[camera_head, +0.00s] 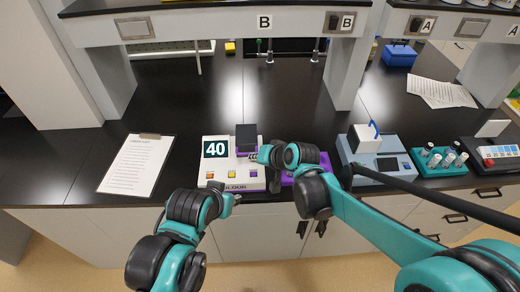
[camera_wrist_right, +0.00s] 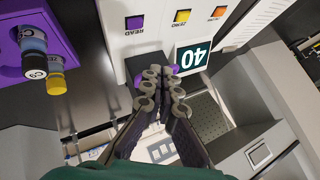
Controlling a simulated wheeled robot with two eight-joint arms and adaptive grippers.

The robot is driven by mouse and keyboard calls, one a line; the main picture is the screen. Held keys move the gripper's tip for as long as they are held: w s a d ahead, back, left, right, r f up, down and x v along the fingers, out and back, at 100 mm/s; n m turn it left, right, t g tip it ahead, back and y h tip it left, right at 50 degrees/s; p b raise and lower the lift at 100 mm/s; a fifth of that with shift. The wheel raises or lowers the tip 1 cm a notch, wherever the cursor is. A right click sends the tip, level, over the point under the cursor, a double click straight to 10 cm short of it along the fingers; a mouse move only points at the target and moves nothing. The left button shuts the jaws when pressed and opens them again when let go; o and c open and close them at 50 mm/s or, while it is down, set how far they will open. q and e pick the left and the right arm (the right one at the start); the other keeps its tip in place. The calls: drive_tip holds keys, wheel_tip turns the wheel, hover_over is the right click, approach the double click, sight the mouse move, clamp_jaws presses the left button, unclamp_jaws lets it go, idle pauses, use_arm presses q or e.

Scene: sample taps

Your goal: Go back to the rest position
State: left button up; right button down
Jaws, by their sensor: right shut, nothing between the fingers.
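My right gripper (camera_head: 254,156) is at the right side of the white colour meter (camera_head: 215,171), next to its raised dark lid (camera_head: 246,135). In the right wrist view the right gripper (camera_wrist_right: 163,75) has its grey fingertips together with nothing between them, in front of the meter's face. The meter's display reads 40 (camera_wrist_right: 193,57). My left gripper (camera_head: 234,200) is low at the counter's front edge, just below the meter; its fingers are too small to judge.
A purple rack (camera_wrist_right: 60,40) with capped vials stands beside the meter, partly hidden by my right arm in the head view. A blue-grey device (camera_head: 375,160), a teal vial rack (camera_head: 440,168) and a dark case (camera_head: 480,160) stand to the right. A clipboard (camera_head: 137,165) lies left. Shelf posts rise behind.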

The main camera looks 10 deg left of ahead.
drive_tip(key=s+d+h+b, duration=0.1)
drive_tip(key=s+d, duration=0.4)
drive_tip(key=d, duration=0.5)
drive_tip(key=s+d+m+t+h+b, duration=0.1)
drive_tip(key=s+d+h, duration=0.2)
drive_tip(key=s+d, duration=0.3)
drive_tip(key=s+d+f+h+b, duration=0.1)
drive_tip(key=s+d+h, duration=0.2)
drive_tip(key=d, duration=1.3)
drive_tip(key=shift+s, duration=1.25)
drive_tip(key=shift+f+t, duration=0.1)
drive_tip(key=shift+t, duration=0.2)
